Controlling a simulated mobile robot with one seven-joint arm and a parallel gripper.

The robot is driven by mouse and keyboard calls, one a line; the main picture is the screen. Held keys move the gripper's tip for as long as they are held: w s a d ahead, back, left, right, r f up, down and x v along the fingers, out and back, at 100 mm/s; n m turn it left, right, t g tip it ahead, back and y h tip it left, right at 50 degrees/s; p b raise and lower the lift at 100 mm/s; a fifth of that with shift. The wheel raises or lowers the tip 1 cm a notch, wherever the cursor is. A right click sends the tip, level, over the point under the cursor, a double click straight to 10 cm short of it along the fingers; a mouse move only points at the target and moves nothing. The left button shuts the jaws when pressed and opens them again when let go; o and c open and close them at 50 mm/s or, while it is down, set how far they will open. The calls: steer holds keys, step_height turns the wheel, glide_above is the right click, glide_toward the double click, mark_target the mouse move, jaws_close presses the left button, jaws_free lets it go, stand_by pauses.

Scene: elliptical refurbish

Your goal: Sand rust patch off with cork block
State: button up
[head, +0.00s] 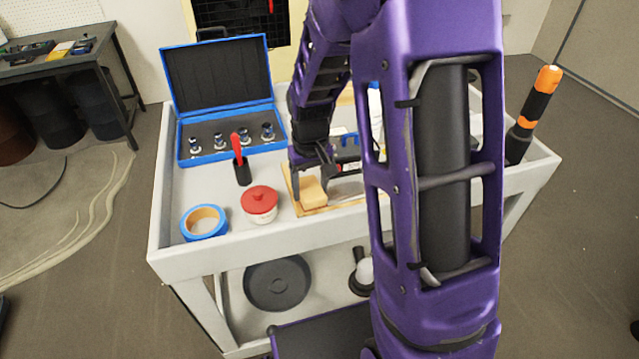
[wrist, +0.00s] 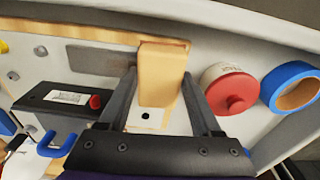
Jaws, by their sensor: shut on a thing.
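A tan cork block (head: 311,191) is held between the two fingers of my gripper (head: 308,178), over the left part of a wooden board (head: 328,208) on the white cart. In the wrist view the cork block (wrist: 162,77) sits between the dark fingers of my gripper (wrist: 160,85), which press its sides. A flat grey metal piece (wrist: 93,58) lies on the board beside the block. I cannot make out a rust patch clearly; the block and fingers may cover it. I cannot tell whether the block touches the surface.
A red-lidded jar (head: 260,203), a blue tape roll (head: 204,222) and a black cup (head: 243,172) with a red-handled tool stand left of the board. An open blue case (head: 222,90) is behind them. A black device (wrist: 65,98) stands close to my gripper.

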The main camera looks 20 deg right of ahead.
mark_target(310, 189)
steer(key=shift+r, duration=0.1)
steer(key=shift+r+p, duration=2.3)
steer(key=shift+r, duration=0.6)
steer(key=shift+r+p, duration=1.2)
steer(key=shift+r, duration=0.4)
steer(key=shift+f, duration=0.1)
